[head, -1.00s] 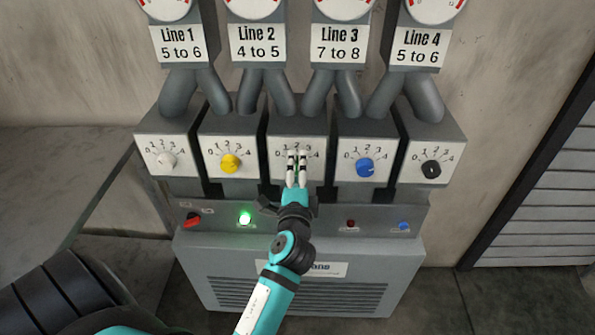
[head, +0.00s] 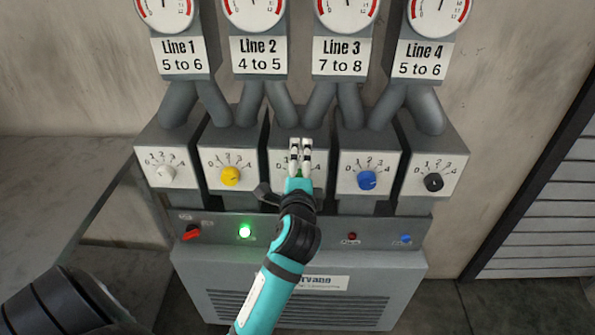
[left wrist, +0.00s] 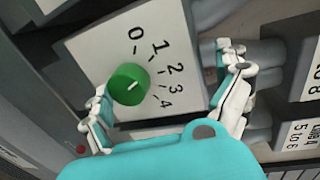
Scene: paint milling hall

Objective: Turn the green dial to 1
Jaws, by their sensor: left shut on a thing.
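The green dial (left wrist: 128,84) sits on a white plate numbered 0 to 4, plain in the left wrist view. Its white mark points up and right, seemingly between 1 and 2; I cannot tell exactly. In the head view only a bit of the dial (head: 299,175) shows behind my gripper, on the middle box. In the left wrist view one finger is close against the dial's lower left edge and the other shows over the plate's right side. My right gripper is not in view.
A white dial (head: 164,173) and a yellow dial (head: 231,176) are to the left, a blue dial (head: 367,180) and a black dial (head: 433,182) to the right. Below are a red switch (head: 192,232) and a lit green lamp (head: 245,232). Thick pipes rise above the boxes.

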